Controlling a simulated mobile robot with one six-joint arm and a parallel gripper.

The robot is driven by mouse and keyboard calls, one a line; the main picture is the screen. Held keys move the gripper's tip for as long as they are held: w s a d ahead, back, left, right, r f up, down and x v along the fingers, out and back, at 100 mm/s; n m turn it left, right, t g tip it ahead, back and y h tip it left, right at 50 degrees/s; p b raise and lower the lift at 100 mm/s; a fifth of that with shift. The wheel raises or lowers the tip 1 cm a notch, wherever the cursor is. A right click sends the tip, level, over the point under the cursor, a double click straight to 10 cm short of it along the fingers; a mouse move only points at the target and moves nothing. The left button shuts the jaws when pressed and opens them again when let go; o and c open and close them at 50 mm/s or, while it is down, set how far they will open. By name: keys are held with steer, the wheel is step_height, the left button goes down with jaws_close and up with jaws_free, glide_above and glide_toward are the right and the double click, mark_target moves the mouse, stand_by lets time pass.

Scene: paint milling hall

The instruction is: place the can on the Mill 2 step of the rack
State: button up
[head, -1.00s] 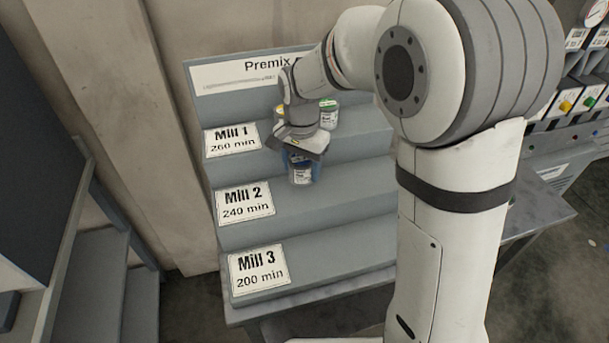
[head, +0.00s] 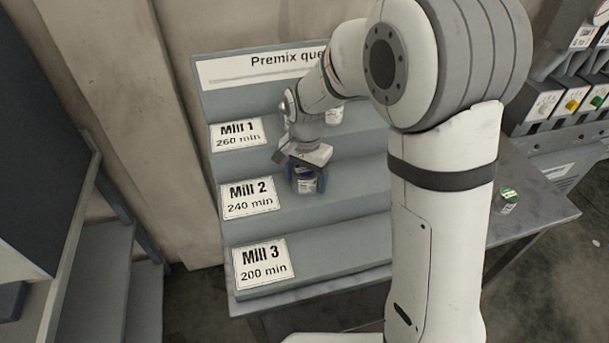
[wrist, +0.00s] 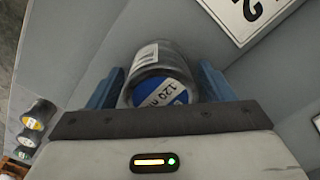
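The can (head: 305,183) hangs under my gripper (head: 305,172) at the Mill 2 step (head: 345,195) of the stepped grey rack, right of the Mill 2 sign (head: 250,198). In the wrist view the can (wrist: 160,65) has a grey body, a pale label and a blue lid reading about "120". The blue fingers of my gripper (wrist: 160,88) press against both its sides. The can's base is close to the step; I cannot tell whether it touches.
A can (head: 334,114) stands on a higher step, partly behind my arm. Several lidded cans (wrist: 35,122) show at left in the wrist view. A green-lidded can (head: 508,196) is on the table at right. The Mill 3 step (head: 340,260) is clear.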

steer(key=shift+w+r, duration=0.1)
steer(key=shift+r, duration=0.55)
step_height(320, 180, up, 11)
steer(key=shift+b, duration=0.4)
steer(key=s+d+n+t, duration=0.1)
steer(key=s+d+n, duration=0.1)
steer(key=s+d, duration=0.3)
steer(key=s+d+n+t, duration=0.1)
steer(key=s+d+n, duration=0.1)
steer(key=s+d, duration=0.3)
steer(key=s+d+n+t, duration=0.1)
steer(key=s+d, duration=0.5)
steer(key=s, duration=0.3)
steer(key=shift+s+f+n, duration=0.2)
steer(key=shift+f+n, duration=0.15)
steer(key=shift+n, duration=0.05)
